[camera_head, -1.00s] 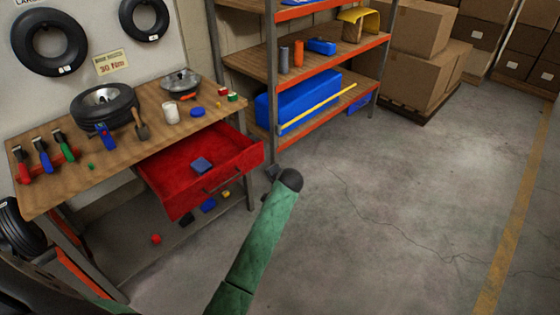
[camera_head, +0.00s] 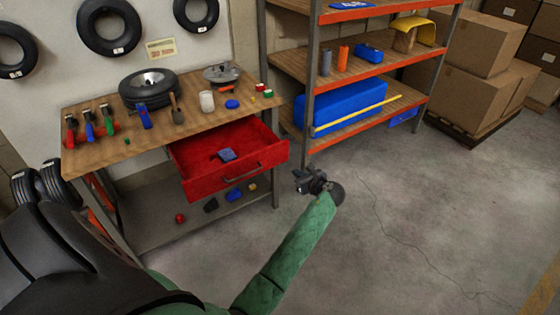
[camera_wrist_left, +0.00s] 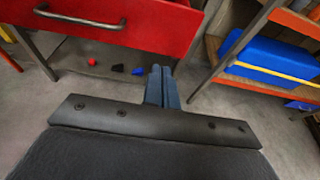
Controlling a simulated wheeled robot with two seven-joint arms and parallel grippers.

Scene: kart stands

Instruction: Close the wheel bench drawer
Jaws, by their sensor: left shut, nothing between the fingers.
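The wheel bench (camera_head: 105,156) has a wooden top, and its red drawer (camera_head: 205,185) is pulled out with a blue object (camera_head: 227,154) inside. The drawer's grey handle (camera_head: 243,174) is on its front panel. My left gripper (camera_head: 301,181) is shut and empty, just right of the drawer front and apart from the handle in the head view. In the left wrist view, its shut fingers (camera_wrist_left: 163,80) are below and right of the red drawer front (camera_wrist_left: 140,22), with the handle (camera_wrist_left: 80,18) at upper left. My right gripper is not in view.
Tools, a wheel (camera_head: 148,88) and a white cup (camera_head: 207,101) stand on the bench top. Small coloured pieces lie on its lower shelf (camera_head: 160,229). A shelf rack (camera_head: 310,95) with a blue box (camera_head: 348,103) stands to the right. Floor in front is clear.

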